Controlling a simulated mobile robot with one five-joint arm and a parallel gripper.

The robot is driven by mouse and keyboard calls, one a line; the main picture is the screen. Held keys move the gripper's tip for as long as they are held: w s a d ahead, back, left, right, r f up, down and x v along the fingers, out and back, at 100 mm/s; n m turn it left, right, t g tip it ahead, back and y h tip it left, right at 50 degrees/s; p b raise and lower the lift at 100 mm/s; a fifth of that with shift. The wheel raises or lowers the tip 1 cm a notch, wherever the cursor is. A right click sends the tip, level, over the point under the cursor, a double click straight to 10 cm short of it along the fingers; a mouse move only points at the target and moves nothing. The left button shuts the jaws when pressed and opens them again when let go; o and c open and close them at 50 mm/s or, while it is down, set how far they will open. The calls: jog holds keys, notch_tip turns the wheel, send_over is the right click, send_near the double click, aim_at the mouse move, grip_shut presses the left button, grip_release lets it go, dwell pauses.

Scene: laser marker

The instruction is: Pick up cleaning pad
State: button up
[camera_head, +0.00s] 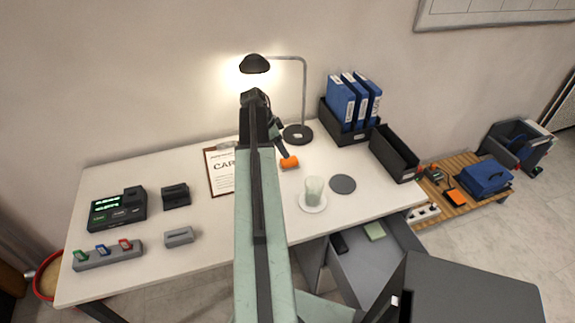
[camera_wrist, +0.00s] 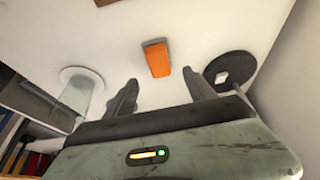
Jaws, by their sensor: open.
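An orange block with a grey end (camera_head: 289,162), which I take to be the cleaning pad, lies on the white table near the lamp. It also shows in the wrist view (camera_wrist: 157,60), top centre. My gripper (camera_wrist: 160,80) is open and empty. Its two dark fingers are spread on either side of the block's line, with the block ahead of the tips and apart from them. In the head view my gripper (camera_head: 280,148) is just behind the block, partly hidden by my arm.
The lamp base (camera_head: 298,135) stands close by; it is at the right in the wrist view (camera_wrist: 230,69). A cup (camera_head: 314,187) on a white saucer and a grey disc (camera_head: 342,184) are nearby. A clipboard (camera_head: 219,173) lies left. An open drawer (camera_head: 372,262) holds a pale green block (camera_head: 375,231).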

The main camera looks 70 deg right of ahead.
aim_at(288, 160)
jog(key=b+x, duration=0.7)
jog(key=x, duration=0.1)
jog(key=shift+w+a+f+b, duration=0.15)
jog(key=shift+a+f+b, duration=0.05)
jog(key=shift+b, duration=0.15)
jog(key=shift+r, duration=0.2)
grip_shut()
jog(key=shift+r+p, duration=0.1)
jog(key=shift+p, duration=0.2)
